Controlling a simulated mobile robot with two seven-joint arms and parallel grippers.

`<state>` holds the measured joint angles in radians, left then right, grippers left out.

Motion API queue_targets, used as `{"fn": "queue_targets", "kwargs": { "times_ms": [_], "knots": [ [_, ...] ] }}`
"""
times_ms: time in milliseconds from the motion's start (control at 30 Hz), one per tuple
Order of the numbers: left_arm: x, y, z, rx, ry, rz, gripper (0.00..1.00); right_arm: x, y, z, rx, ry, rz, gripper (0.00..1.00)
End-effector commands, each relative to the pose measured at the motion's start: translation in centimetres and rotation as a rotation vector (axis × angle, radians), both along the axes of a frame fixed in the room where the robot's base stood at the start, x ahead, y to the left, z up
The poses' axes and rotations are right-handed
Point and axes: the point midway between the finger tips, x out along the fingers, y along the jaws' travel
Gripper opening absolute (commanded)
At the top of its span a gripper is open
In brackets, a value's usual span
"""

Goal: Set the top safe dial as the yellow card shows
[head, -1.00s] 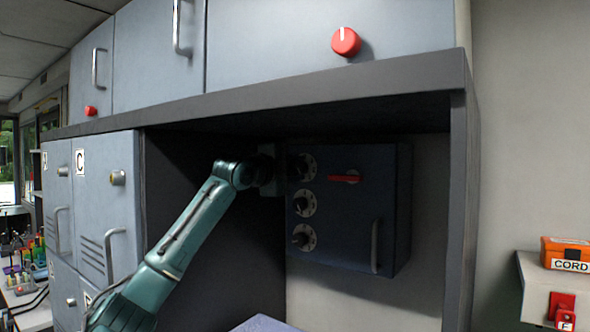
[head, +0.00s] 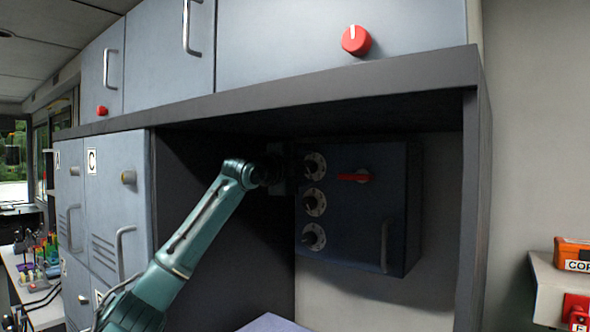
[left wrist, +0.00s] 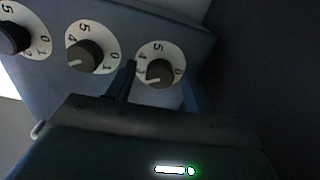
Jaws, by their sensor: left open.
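The dark blue safe (head: 345,235) is fixed in the recess under the shelf, with a column of three dials on its left side. The top dial (head: 315,165) has a dark knob on a white numbered disc. My left gripper (head: 287,168) is right at it. In the left wrist view, this dial (left wrist: 158,72) sits between the spread fingers of my left gripper (left wrist: 158,88), and its white mark points to the lower left. I cannot tell whether the fingers touch the knob. The middle dial (left wrist: 93,56) and bottom dial (left wrist: 14,38) show beside it. No yellow card shows.
The safe has a red lever (head: 354,177) and a grey handle (head: 384,246). The dark shelf edge (head: 300,90) runs above my arm. Lockers (head: 118,190) stand at left. An orange box (head: 574,252) sits on a ledge at right.

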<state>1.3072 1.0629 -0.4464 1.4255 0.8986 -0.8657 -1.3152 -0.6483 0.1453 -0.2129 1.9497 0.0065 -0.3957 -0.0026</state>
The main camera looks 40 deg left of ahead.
Motion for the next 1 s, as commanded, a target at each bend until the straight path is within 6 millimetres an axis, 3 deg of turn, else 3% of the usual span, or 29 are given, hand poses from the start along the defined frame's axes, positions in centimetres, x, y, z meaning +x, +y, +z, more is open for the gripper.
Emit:
{"fn": "queue_targets", "kwargs": {
  "times_ms": [167,400,600,767,1000],
  "knots": [
    [-2.6,-0.2,-0.4,0.006,-0.001,0.003,0.52,0.1,0.0,-1.1,0.007,-0.006,-0.004,0.36],
    [-8.0,-0.8,-0.4,0.006,-0.001,0.004,0.52,0.6,0.6,-1.3,0.03,-0.038,-0.009,0.36],
    [-11.4,-1.2,-0.3,0.003,0.0,0.003,0.52,0.6,1.1,-1.3,0.04,-0.056,0.004,0.36],
    [-12.6,-1.4,-0.1,0.002,0.0,0.002,0.52,0.5,1.2,-1.2,0.036,-0.064,0.022,0.36],
    [-12.8,-1.4,0.0,0.001,0.001,0.001,0.52,0.4,1.4,-1.2,0.037,-0.064,0.029,0.36]
  ]
}}
